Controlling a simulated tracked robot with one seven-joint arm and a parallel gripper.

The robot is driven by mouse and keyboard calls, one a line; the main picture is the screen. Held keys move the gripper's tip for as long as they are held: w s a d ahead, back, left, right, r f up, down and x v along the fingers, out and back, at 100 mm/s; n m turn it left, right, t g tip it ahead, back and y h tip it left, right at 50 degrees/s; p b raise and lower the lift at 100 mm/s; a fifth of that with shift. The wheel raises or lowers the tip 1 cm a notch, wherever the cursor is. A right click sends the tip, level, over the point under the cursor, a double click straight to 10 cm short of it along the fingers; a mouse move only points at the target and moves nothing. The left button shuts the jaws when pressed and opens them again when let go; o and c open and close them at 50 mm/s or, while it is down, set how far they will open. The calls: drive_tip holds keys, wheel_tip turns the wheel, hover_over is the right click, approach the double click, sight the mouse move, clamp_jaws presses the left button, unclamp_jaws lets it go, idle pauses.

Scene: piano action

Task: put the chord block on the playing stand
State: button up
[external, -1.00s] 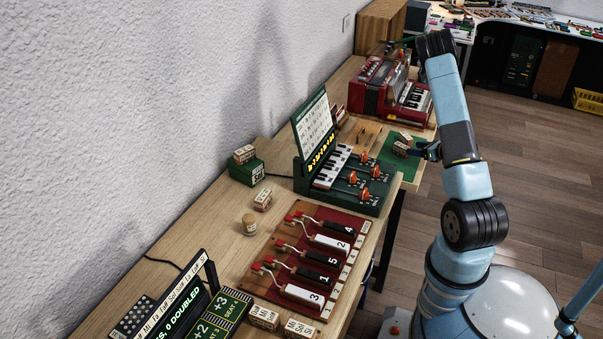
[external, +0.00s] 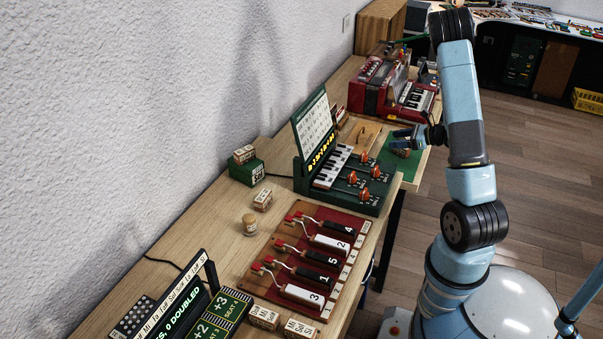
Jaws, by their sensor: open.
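My gripper (external: 400,136) is at the end of the blue arm, open, low over the green mat (external: 412,168) on the far part of the bench. A small wooden block (external: 403,152) sits on the mat just below the gripper; the gripper partly hides it. I cannot tell whether they touch. Other lettered wooden blocks (external: 244,154) rest on a small green stand (external: 247,172) at the left. I cannot read which block is the chord block, nor tell for sure which stand is the playing stand.
A green keyboard unit (external: 345,172) with orange knobs and an upright card stands left of the mat. A red accordion (external: 385,88) is behind. A red board with numbered keys (external: 305,262) and a dark display (external: 185,305) are nearer. A wooden block (external: 262,200) lies on bare bench.

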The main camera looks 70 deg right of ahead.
drive_tip(key=w+a+r+n+g+y, duration=0.25)
drive_tip(key=a+r+n, duration=0.25)
drive_tip(key=a, duration=0.4)
drive_tip(key=w+a+r+n+g+y, duration=0.2)
drive_tip(key=a+r+n+y, duration=0.15)
drive_tip(key=a+n, duration=0.45)
drive_tip(key=w+a+r+n+g+y, duration=0.25)
drive_tip(key=a+r, duration=0.35)
drive_tip(key=a, duration=0.5)
drive_tip(key=s+a+r+n+g+h, duration=0.1)
drive_tip(key=s+a+r+n+h, duration=0.3)
drive_tip(key=n, duration=0.5)
drive_tip(key=s+a+r+n+h, duration=0.4)
drive_tip(key=s+a+r+n, duration=0.2)
drive_tip(key=s+a+n, duration=0.2)
drive_tip(key=shift+s+a+n+g, duration=0.2)
drive_tip(key=shift+a+n+g, duration=0.2)
drive_tip(key=shift+a+n, duration=0.6)
drive_tip(key=shift+s+a+r+n+t+h, duration=0.15)
drive_tip(key=shift+a+r+h, duration=0.05)
drive_tip(key=shift+r, duration=0.15)
drive_tip(key=shift+s+a+r+n+t+h, duration=0.1)
drive_tip(key=shift+s+a+r+t+h, duration=0.05)
drive_tip(key=shift+r, duration=0.15)
